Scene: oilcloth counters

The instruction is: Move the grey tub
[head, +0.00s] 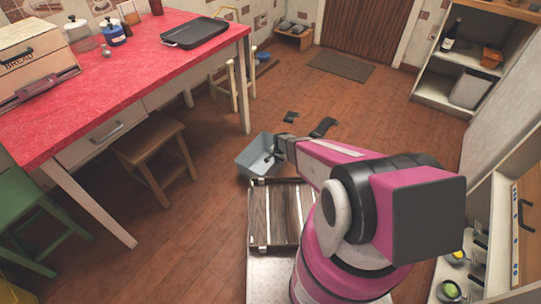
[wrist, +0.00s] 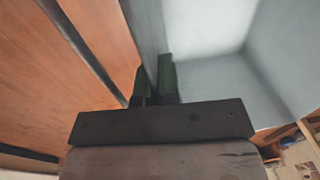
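The grey tub (head: 250,163), pale blue-grey and open-topped, is in the middle of the head view, left of the end of my arm. It looks tilted, and I cannot tell whether it touches the floor. My gripper (head: 277,147) is at its right-hand rim. In the wrist view, the two dark fingers (wrist: 154,82) stand close together on either side of the tub's wall, shut on it. The tub's pale inside (wrist: 215,80) fills the right of that view. The fingertips are partly hidden in the head view.
A red-topped table (head: 130,70) stands at left, with a wooden stool (head: 150,148) and a green stool (head: 30,205) by it. Dark slippers (head: 324,127) lie on the floor beyond the tub. A doormat (head: 341,66) lies by the door. Brown floor is clear around these.

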